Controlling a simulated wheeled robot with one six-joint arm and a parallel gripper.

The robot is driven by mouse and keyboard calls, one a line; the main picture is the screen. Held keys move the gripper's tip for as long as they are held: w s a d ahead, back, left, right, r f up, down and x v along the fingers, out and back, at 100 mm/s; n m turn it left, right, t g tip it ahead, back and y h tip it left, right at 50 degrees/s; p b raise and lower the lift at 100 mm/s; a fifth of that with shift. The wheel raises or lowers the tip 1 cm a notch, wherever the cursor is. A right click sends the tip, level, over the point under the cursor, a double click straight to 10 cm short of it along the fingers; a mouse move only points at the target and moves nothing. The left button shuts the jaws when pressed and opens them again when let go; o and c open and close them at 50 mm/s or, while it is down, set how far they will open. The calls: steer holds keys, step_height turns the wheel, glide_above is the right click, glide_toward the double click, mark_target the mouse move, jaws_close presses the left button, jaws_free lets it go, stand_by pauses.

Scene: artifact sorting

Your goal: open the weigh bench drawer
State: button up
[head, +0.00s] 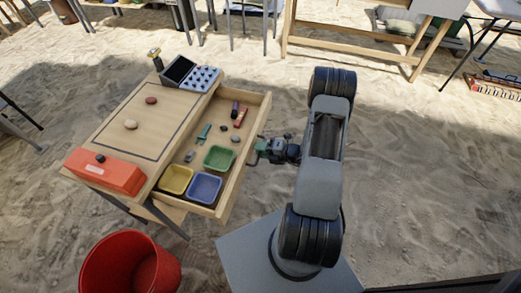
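The weigh bench (112,130) stands at the left in the head view. Its drawer (262,112) is pulled out toward the right and shows its inside. In the drawer are a green tray (219,158), a yellow tray (176,180), a blue tray (204,188) and several small objects, among them a green one (203,134) and a red one (240,118). My gripper (255,152) is at the outer side of the drawer front, by its handle. The fingers are too small to tell whether they are shut on the handle.
A red bucket (130,268) stands on the sand in front of the bench. Other tables stand at the back; the sand at right is open.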

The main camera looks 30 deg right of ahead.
steer(key=shift+o, duration=0.3)
steer(key=p+v, duration=0.2)
steer(key=v, duration=1.1)
steer(key=shift+s+d, duration=0.2)
steer(key=shift+d, duration=0.1)
